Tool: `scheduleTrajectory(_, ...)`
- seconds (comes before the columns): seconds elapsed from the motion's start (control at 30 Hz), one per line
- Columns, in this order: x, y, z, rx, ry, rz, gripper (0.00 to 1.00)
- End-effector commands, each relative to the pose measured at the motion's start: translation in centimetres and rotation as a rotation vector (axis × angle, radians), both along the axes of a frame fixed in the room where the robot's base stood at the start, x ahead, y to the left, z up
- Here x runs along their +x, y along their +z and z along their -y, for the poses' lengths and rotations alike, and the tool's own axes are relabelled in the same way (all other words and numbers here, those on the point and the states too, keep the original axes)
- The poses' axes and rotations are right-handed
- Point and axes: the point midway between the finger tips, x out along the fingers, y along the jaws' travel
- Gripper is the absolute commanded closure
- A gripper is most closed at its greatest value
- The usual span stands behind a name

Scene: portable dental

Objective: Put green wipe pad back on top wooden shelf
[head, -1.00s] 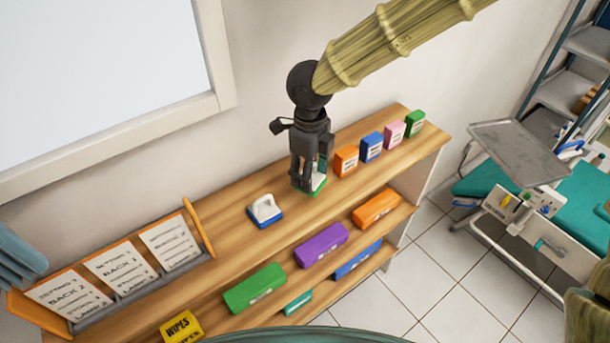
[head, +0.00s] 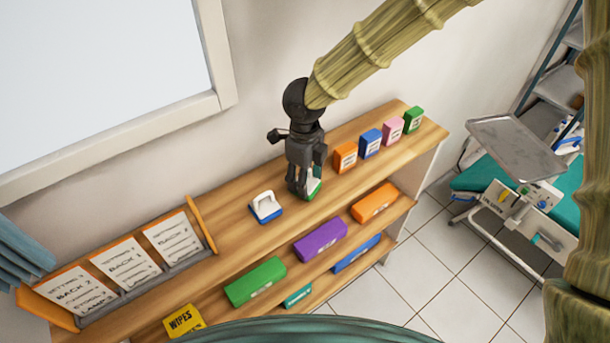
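The green wipe pad (head: 314,187), with a white upper part and green base, is on the top wooden shelf (head: 234,229), partly hidden by my gripper. My gripper (head: 302,192) points down over it, with its fingers at the pad's left side. The pad appears to touch the shelf top. I cannot tell whether the fingers are closed on the pad or apart from it. A blue-based white pad (head: 265,207) sits on the shelf to the left of my gripper.
An orange box (head: 345,157), blue box (head: 370,143), pink box and green box stand to the right on the top shelf. A card holder (head: 132,285) stands at the left end. Lower shelves hold several coloured boxes. A metal tray (head: 516,148) is beyond the right end.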

Motion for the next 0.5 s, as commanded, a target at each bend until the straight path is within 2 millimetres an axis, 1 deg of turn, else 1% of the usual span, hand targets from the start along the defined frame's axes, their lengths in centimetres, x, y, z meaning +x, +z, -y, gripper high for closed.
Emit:
scheduleTrajectory(0.03,0.01,0.02,-0.01,0.000,0.000,0.000,0.44)
scheduleTrajectory(0.1,0.01,0.01,-0.01,0.000,0.000,0.000,0.31)
scheduleTrajectory(0.13,0.01,0.01,-0.01,0.000,0.000,0.000,0.29)
scheduleTrajectory(0.5,0.01,0.21,-0.01,0.000,-0.001,0.000,0.29)
